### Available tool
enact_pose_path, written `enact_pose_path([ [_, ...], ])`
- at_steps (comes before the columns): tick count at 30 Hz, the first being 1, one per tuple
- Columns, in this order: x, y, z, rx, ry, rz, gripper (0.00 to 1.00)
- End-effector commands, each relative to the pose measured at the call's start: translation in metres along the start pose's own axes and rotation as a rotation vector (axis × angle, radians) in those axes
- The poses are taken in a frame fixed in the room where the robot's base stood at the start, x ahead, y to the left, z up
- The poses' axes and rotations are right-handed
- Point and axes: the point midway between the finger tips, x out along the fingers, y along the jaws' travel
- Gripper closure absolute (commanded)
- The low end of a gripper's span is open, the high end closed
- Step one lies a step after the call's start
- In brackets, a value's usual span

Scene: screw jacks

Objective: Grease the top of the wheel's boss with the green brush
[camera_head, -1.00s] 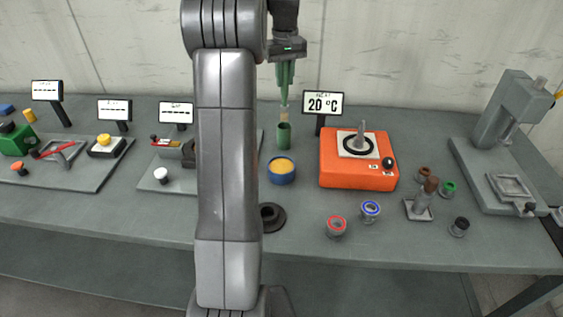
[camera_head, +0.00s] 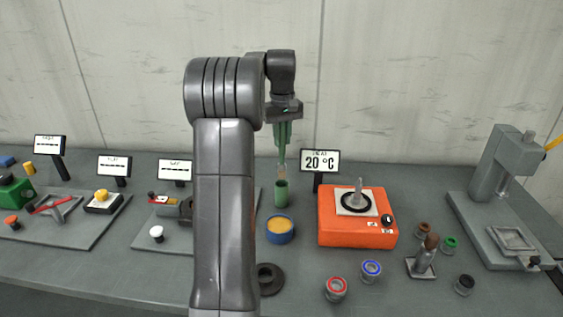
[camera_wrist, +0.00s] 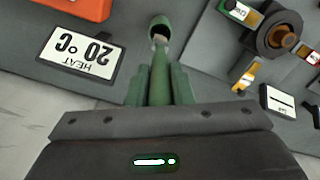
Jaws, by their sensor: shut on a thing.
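The green brush (camera_head: 282,158) hangs upright in my gripper (camera_head: 282,145), which is shut on its handle. The green handle (camera_wrist: 159,80) also shows between the green fingers in the wrist view. The pale bristles point down at the mouth of a green cup (camera_head: 281,195); I cannot tell if the tip is inside. A blue pot (camera_head: 280,236) of yellow grease stands in front of the cup. A dark round flanged part with a raised centre (camera_head: 270,279), perhaps the wheel, lies on the table, partly behind my arm. No grease is discernible on the bristles.
An orange heater (camera_head: 345,230) with a ring and pin on top stands right of the cup, its 20 °C display (camera_head: 320,161) behind. Several small pots are at front right, with a grey press (camera_head: 505,170) beyond. Fixtures on plates (camera_head: 75,232) fill the left.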

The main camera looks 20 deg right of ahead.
Motion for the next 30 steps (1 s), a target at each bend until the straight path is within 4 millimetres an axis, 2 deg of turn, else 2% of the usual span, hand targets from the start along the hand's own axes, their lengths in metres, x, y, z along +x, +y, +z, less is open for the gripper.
enact_pose_path([
  [8, -0.001, -0.001, 0.001, 0.000, 0.000, 0.000, 1.00],
  [13, -0.005, -0.007, 0.012, 0.000, -0.001, -0.001, 1.00],
  [30, -0.007, -0.052, 0.100, -0.001, -0.002, -0.001, 1.00],
])
